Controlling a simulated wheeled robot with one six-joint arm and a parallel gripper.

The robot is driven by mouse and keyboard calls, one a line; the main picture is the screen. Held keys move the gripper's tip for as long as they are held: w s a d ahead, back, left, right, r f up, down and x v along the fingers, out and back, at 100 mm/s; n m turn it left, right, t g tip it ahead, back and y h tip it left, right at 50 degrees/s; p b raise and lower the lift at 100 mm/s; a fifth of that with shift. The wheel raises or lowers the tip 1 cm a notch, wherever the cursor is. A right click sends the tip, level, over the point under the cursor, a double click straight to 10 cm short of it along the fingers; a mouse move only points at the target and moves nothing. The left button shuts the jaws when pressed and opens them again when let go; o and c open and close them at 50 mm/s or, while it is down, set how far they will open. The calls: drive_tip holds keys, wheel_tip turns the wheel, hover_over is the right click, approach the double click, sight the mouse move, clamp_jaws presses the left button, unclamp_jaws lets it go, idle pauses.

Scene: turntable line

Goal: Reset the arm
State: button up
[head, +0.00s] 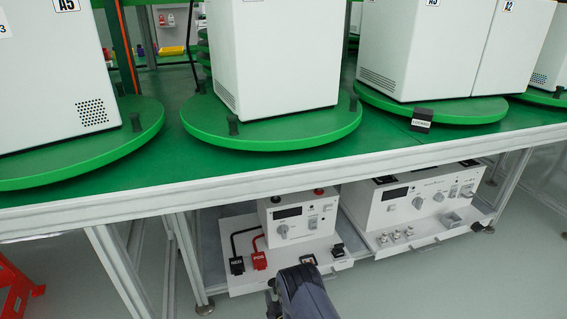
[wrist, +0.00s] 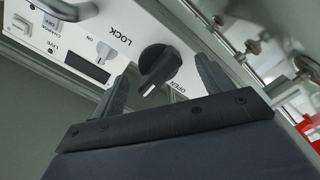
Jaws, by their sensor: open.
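My gripper (wrist: 167,63) is open in the wrist view, its two grey fingers spread apart. A black rotary knob (wrist: 158,68) with a white pointer mark lies between the fingers in the picture, on a white panel (wrist: 85,45). LOCK and OPEN are printed beside it. Nothing is visibly gripped; whether a finger touches the knob I cannot tell. In the head view my dark arm shows at the bottom centre, in front of the lower shelf, and its fingers cannot be made out.
A green-topped bench (head: 190,168) carries green turntables (head: 275,130) with white cabinets (head: 275,50). A LOCKED tag (head: 421,121) hangs at one turntable. Below are two white instrument units (head: 297,218) (head: 415,203), with black and red plugs (head: 259,261) in front. A red stand (head: 15,285) is at left.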

drive_tip(key=shift+d+r+m, duration=0.1)
drive_tip(key=shift+d+m, duration=0.05)
drive_tip(key=shift+m, duration=5.15)
